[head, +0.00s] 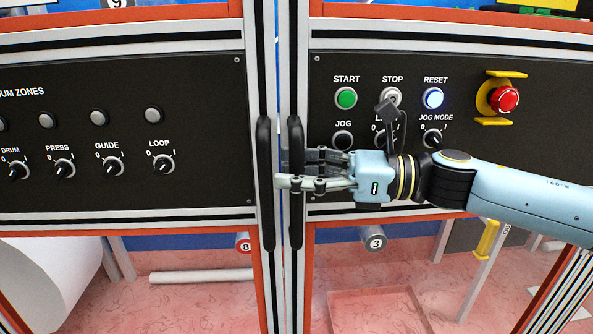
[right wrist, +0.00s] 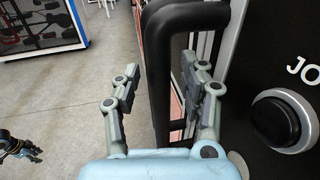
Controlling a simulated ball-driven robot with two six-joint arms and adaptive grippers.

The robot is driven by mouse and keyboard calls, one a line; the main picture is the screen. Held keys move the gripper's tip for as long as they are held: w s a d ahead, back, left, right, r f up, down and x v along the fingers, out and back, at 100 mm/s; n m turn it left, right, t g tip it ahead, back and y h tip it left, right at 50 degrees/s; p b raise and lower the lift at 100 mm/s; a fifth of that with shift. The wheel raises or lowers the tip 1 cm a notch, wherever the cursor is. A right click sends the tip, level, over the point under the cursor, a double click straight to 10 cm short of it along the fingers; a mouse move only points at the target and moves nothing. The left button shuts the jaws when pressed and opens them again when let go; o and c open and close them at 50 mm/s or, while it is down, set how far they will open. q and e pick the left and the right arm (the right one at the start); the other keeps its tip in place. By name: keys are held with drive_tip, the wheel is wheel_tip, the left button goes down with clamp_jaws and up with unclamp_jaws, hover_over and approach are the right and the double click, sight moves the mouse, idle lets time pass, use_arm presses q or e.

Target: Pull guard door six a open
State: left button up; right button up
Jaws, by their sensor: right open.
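Two upright black bar handles stand side by side on the door frames in the head view, a left one (head: 265,205) and a right one (head: 296,215). I see no label telling which belongs to door six a. My right gripper (head: 284,170) is open at the right handle. In the right wrist view the black handle (right wrist: 160,90) runs between the spread fingers of the right gripper (right wrist: 162,97), with no clear grip on it. What looks like my left gripper (right wrist: 27,150) is small at the lower left there; its jaws are unclear.
The right panel has a green START button (head: 346,97), a lit RESET button (head: 432,98) and a red emergency stop (head: 504,99) close to my right arm. The left panel holds several knobs, including LOOP (head: 163,164). Grey floor (right wrist: 75,100) shows beside the handle.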

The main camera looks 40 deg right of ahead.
drive_tip(key=shift+c, duration=0.3)
clamp_jaws()
drive_tip(key=shift+w+a, duration=0.2)
